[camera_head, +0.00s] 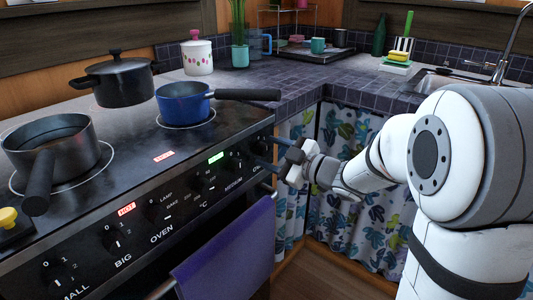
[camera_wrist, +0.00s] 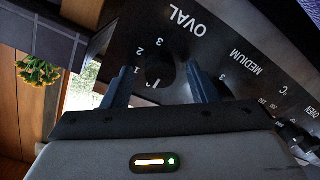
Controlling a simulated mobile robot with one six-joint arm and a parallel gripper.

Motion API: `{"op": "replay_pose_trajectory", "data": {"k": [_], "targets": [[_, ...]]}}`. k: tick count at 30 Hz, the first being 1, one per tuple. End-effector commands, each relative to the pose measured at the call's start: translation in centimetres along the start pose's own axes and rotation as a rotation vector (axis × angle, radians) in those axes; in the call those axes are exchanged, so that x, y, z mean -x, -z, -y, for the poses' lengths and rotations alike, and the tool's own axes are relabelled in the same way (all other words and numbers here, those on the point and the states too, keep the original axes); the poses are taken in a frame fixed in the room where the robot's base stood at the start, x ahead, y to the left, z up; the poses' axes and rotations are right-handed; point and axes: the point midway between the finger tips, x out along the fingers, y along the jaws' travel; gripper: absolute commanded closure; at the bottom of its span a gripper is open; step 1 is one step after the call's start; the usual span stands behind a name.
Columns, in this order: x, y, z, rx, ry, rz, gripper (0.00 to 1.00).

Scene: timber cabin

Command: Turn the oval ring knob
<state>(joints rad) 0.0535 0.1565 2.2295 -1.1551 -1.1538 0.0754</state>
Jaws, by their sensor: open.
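The oval ring knob (camera_wrist: 162,72) is a dark round knob on the black stove front, beside the white "OVAL" label and the numbers 1, 2 and 3 in the wrist view. My gripper (camera_wrist: 159,84) is open, with one dark finger on each side of the knob. I cannot tell whether the fingers touch it. In the head view my gripper (camera_head: 271,157) reaches the right end of the stove's control panel (camera_head: 185,205), and I cannot make out the oval knob clearly there. Nothing is held.
The stove top holds a blue pan (camera_head: 184,103), a black lidded pot (camera_head: 122,83) and a grey pot (camera_head: 50,145). A purple towel (camera_head: 228,255) hangs below the panel. "HOT" lights glow red. A tiled counter (camera_head: 350,78) and patterned curtain (camera_head: 345,130) lie to the right.

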Motion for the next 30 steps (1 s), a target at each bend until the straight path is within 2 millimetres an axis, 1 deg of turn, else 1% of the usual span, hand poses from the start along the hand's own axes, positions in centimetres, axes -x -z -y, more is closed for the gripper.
{"op": "replay_pose_trajectory", "data": {"k": [2,5,12,15,18,22,30], "targets": [[0.2,0.1,-0.1,0.0,-0.001,0.0,0.47],[1.1,0.1,-0.2,0.0,-0.002,0.001,0.47],[5.2,0.1,-0.3,-0.001,-0.004,0.003,0.47],[6.5,0.0,-0.2,0.0,-0.003,0.002,0.47],[7.4,0.0,-0.2,0.0,-0.002,0.002,0.47],[7.8,0.0,-0.1,0.0,0.0,0.0,0.47],[7.8,0.0,-0.2,0.001,-0.002,0.004,0.47]]}}
